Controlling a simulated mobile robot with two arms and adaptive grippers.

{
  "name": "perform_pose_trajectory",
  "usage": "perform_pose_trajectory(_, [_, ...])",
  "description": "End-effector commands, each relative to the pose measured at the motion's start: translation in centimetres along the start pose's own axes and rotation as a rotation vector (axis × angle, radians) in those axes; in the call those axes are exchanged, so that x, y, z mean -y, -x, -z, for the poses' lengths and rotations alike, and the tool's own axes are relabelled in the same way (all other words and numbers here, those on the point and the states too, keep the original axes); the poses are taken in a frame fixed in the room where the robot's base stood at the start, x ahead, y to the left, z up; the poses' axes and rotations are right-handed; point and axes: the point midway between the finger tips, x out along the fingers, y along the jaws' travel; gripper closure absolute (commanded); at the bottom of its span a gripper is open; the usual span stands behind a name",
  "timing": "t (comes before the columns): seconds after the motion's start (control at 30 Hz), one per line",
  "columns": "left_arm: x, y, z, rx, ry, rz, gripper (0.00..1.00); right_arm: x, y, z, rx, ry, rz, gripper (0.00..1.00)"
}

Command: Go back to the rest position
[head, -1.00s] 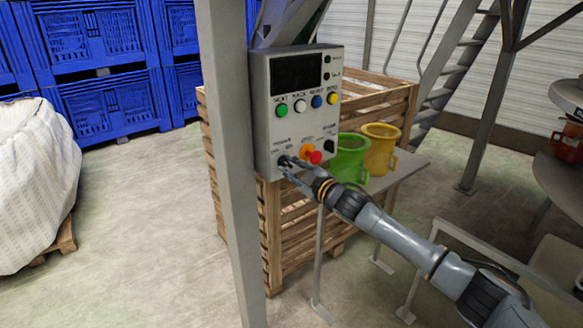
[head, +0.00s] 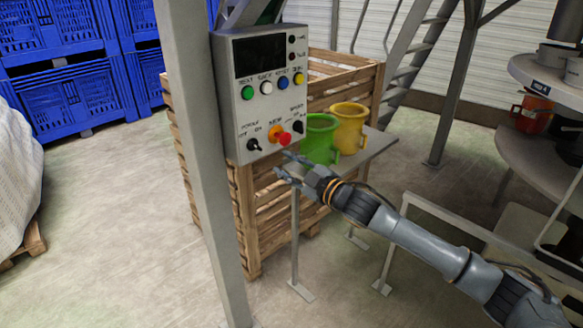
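My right gripper (head: 286,166) is in front of the grey control box (head: 232,132), just below and right of its lower edge. Its fingers look spread apart, with nothing between them. The box carries a dark screen, several coloured buttons, a red knob (head: 285,139) and two black switches, the left one (head: 253,145) clear of the gripper. My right arm reaches in from the lower right. My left gripper is not in view.
A grey post (head: 205,190) stands left of the box. A wooden crate (head: 250,225) is behind it. A green pot (head: 319,138) and a yellow pot (head: 349,128) stand on a small grey shelf (head: 372,158). Blue crates (head: 62,95) fill the back left. Round shelves are at right.

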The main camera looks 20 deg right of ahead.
Motion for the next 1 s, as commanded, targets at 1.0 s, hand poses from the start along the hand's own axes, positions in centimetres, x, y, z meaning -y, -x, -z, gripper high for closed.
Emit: perform_pose_trajectory(1.0, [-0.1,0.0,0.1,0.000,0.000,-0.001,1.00,7.9,2.3,-12.8,0.237,-0.158,0.025,0.67])
